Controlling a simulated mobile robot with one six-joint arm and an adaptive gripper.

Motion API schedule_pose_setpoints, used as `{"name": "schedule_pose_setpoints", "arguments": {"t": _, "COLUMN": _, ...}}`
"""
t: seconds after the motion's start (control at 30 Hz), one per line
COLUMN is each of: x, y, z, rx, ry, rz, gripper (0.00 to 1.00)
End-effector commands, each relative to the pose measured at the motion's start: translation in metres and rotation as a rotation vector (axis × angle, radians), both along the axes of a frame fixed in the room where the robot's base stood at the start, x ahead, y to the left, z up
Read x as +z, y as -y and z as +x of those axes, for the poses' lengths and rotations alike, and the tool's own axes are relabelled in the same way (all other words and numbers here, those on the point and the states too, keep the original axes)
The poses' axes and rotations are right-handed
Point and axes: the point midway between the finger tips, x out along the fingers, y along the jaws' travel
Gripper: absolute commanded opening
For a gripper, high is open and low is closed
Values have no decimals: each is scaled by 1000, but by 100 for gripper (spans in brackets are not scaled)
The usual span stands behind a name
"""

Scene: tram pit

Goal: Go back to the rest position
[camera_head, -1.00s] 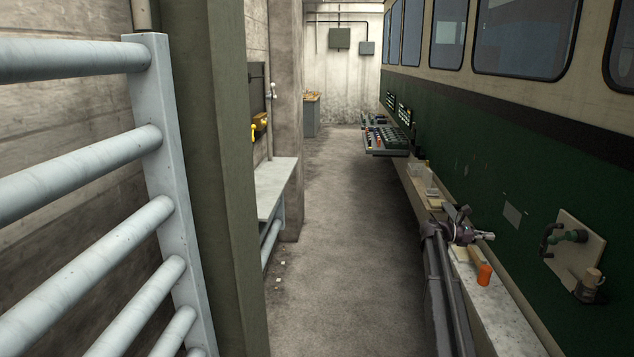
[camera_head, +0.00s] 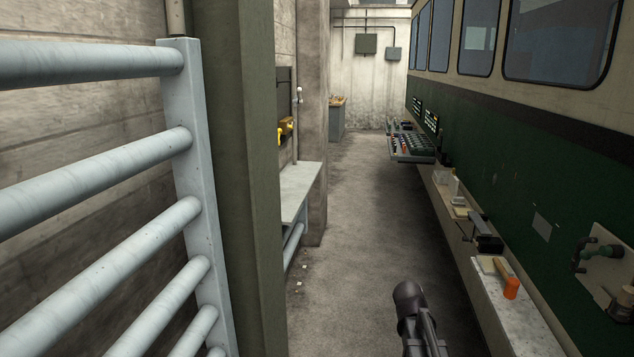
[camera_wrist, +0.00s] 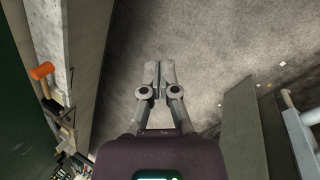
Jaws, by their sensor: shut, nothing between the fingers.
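My gripper (camera_wrist: 158,76) shows in the wrist view with its two fingers together and nothing between them. It hangs over the bare concrete floor (camera_wrist: 205,35). In the head view my arm shows at the bottom centre, above the floor (camera_head: 370,215) of the aisle; the gripper's fingers cannot be made out there.
A control panel (camera_head: 412,148) juts out farther back. On the left are a pale rail ladder (camera_head: 190,150) and a bench (camera_head: 298,188). The aisle is clear.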

Motion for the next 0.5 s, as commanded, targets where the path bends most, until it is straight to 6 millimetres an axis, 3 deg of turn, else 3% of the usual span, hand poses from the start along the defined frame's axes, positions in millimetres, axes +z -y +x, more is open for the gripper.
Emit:
{"name": "schedule_pose_setpoints", "arguments": {"t": 0.03, "x": -4, "y": -21, "z": -24, "rx": -37, "ry": 24, "rz": 58, "gripper": 0}}
{"name": "schedule_pose_setpoints", "arguments": {"t": 0.2, "x": -14, "y": -79, "z": -69, "rx": -190, "ry": 77, "rz": 249, "gripper": 0}}
{"name": "schedule_pose_setpoints", "arguments": {"t": 0.33, "x": -16, "y": -110, "z": -92, "rx": -274, "ry": 88, "rz": 350, "gripper": 0}}
{"name": "schedule_pose_setpoints", "arguments": {"t": 0.5, "x": -16, "y": -126, "z": -104, "rx": -328, "ry": 89, "rz": 408, "gripper": 0}}
